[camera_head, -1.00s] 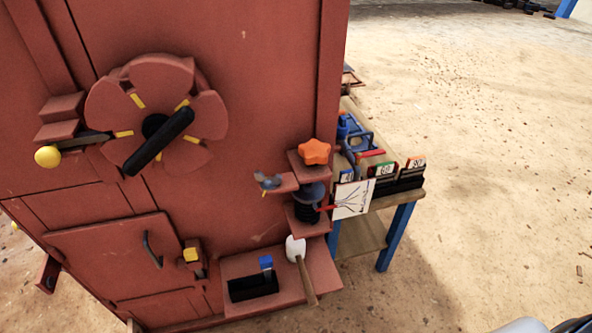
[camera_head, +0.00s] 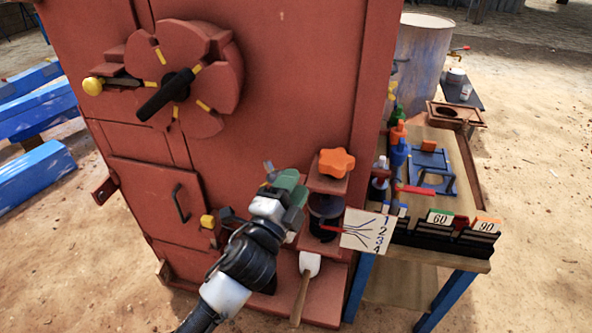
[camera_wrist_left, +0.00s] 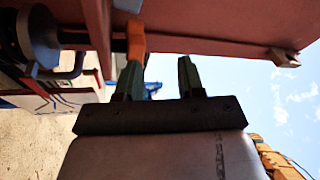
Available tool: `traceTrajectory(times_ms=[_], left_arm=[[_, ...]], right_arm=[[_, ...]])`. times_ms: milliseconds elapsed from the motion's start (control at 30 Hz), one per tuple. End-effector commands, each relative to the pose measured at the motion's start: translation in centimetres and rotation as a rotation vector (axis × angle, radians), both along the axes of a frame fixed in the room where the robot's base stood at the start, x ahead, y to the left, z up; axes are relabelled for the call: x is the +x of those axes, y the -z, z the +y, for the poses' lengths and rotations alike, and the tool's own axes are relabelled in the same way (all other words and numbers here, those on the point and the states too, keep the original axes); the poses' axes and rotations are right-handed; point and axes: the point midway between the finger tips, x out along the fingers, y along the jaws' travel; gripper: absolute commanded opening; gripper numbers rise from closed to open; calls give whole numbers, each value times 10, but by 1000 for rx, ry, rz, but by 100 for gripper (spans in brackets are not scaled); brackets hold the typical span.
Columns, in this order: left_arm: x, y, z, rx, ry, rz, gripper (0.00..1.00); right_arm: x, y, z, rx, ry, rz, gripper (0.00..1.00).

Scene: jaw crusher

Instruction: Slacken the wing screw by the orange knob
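The orange star-shaped knob (camera_head: 336,162) sits on a red bracket on the right of the red machine front. The grey wing screw (camera_head: 268,171) is to its left, mostly hidden behind my gripper. My left gripper (camera_head: 290,183), with green fingers, is in front of the machine, just left of the knob. I cannot tell whether it touches the screw. In the left wrist view the two green fingers (camera_wrist_left: 160,78) stand apart with nothing seen between them. The orange knob (camera_wrist_left: 136,40) shows beyond the left finger there. I cannot make out the wing screw in that view.
Below the knob are a dark spool (camera_head: 325,206) and a white card (camera_head: 368,231) with numbered lines. A wooden-handled tool (camera_head: 302,285) leans on the lower red ledge. A table (camera_head: 440,258) with number plates stands at the right. The machine's round handwheel (camera_head: 215,65) is upper left.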

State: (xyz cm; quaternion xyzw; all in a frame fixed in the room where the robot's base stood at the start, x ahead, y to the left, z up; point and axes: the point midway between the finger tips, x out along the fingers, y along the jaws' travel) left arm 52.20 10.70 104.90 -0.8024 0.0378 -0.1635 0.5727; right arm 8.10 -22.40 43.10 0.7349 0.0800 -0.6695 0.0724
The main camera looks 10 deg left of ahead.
Motion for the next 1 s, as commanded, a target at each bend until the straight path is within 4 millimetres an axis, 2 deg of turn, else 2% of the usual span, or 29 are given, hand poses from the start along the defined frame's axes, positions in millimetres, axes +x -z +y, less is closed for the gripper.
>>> traceTrajectory(times_ms=[33,100,267,467,633,733,833,933,1000], left_arm=[[1,-14,-7,42,21,-67,38],[2,-27,-16,99,49,-142,38],[6,-51,-39,240,120,-313,38],[4,-77,-75,467,230,-572,38],[-3,-92,-114,764,369,-887,38],[-7,-88,-137,1022,500,-1132,38],[-6,-73,-147,1305,660,-1368,38],[5,-54,-137,1585,855,-1558,38],[18,-44,-118,1775,1017,-1657,38]], right_arm=[[0,2,-4,-5,-2,0,43],[0,1,-11,-14,-3,0,43],[0,1,-22,-29,-1,-1,43],[1,1,-15,-19,2,-1,43],[1,1,-6,-7,6,-2,43],[1,1,-6,-7,6,-2,43],[1,1,-6,-7,5,-2,43],[1,1,-7,-9,5,-1,43],[1,1,-8,-10,4,-1,43]])
